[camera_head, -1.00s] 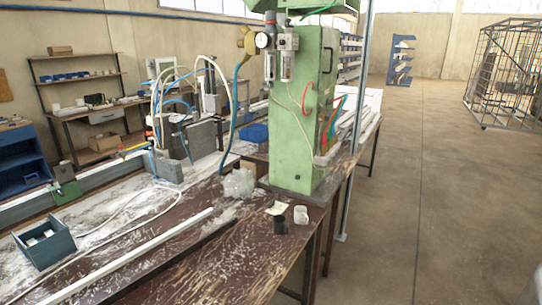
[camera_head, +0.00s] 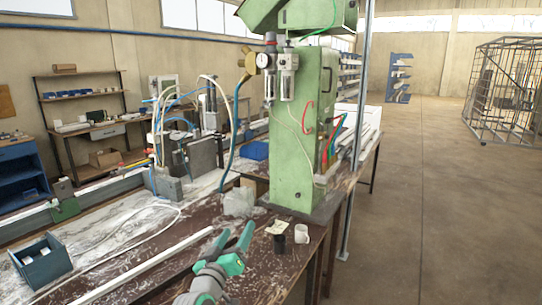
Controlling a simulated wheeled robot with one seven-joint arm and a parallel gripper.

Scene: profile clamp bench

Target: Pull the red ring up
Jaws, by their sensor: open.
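The red ring (camera_head: 270,43) is a small reddish band near the top of the air regulator, just under its dark knob (camera_head: 270,36). The regulator hangs on the left side of the green machine column (camera_head: 298,130), with a round white pressure gauge (camera_head: 264,60) just below the ring. The ring is too small to tell whether it sits up or down. My gripper (camera_head: 236,231) has teal fingers spread apart with nothing between them. It is low in the picture, over the bench, well below and nearer than the ring.
A clear filter bowl (camera_head: 288,84) hangs right beside the regulator. A brass-coloured fitting (camera_head: 247,60) and a blue hose (camera_head: 234,125) are on its left.

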